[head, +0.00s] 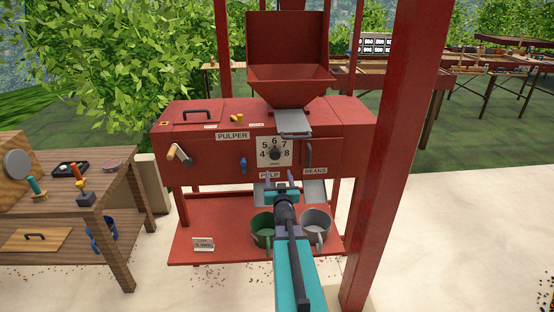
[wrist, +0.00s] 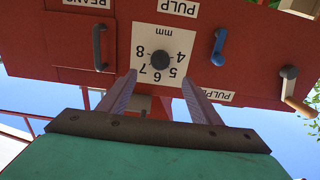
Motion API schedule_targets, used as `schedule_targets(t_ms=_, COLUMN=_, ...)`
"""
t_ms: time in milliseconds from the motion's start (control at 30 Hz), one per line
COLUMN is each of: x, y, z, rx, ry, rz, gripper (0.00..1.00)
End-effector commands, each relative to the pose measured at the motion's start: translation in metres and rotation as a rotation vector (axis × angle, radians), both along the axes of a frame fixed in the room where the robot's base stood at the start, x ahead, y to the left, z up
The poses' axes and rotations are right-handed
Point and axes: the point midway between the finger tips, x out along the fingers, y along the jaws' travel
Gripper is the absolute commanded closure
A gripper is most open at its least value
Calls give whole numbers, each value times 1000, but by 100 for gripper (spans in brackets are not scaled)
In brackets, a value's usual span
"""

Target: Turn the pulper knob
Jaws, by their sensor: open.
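The red pulper (head: 210,151) stands ahead with a hopper on top. Its dark round knob (head: 275,154) sits in the middle of a white dial plate (head: 263,143) with numbers from 4 to 8 and "mm". The knob also shows in the wrist view (wrist: 160,60), where the picture is upside down. My gripper (head: 278,180) is open and empty, just below the dial in the head view. In the wrist view its two fingers (wrist: 160,90) point toward the dial, one on each side of the knob's line, apart from the knob.
A dark handle (head: 308,155) is right of the dial; a blue lever (head: 243,166) and a wooden-handled crank (head: 180,154) are left. A red post (head: 386,150) rises close on the right.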

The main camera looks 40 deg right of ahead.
Motion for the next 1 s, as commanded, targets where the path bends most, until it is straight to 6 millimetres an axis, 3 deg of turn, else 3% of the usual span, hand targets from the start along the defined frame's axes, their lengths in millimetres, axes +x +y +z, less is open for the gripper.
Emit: schedule_targets(t_ms=1000, x=58, y=-47, z=0, rx=0, ry=0, rz=1, gripper=42)
